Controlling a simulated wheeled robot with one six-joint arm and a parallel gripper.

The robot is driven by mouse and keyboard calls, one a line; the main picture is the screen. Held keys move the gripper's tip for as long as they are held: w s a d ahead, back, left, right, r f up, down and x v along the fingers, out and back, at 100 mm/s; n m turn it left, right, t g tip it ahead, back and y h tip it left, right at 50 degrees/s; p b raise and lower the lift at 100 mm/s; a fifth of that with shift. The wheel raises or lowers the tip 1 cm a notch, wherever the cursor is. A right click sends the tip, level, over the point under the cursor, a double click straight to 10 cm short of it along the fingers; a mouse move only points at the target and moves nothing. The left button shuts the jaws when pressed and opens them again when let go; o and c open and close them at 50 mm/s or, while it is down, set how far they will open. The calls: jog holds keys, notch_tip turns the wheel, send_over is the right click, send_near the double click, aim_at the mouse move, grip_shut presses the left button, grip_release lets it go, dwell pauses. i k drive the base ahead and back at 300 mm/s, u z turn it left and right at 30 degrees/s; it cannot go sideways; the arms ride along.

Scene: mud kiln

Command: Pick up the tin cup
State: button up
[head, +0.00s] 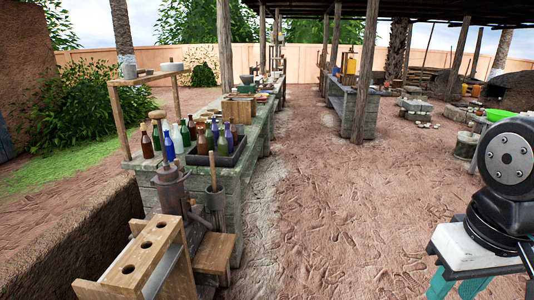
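I cannot pick out the tin cup with certainty. Only part of my arm shows, at the right edge, well apart from the shelf and the tables.
A long table (245,145) runs away from me, with a dark tray (215,158) of several bottles at its near end. A wooden rack with holes (145,255) stands in front. Posts hold a roof. The sandy ground (330,215) at centre is clear.

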aim_at(240, 128)
jog(key=z, duration=0.25)
jog(key=i, duration=1.9)
jog(key=u, duration=0.2)
jog(key=i, duration=2.3)
jog(key=u, duration=0.4)
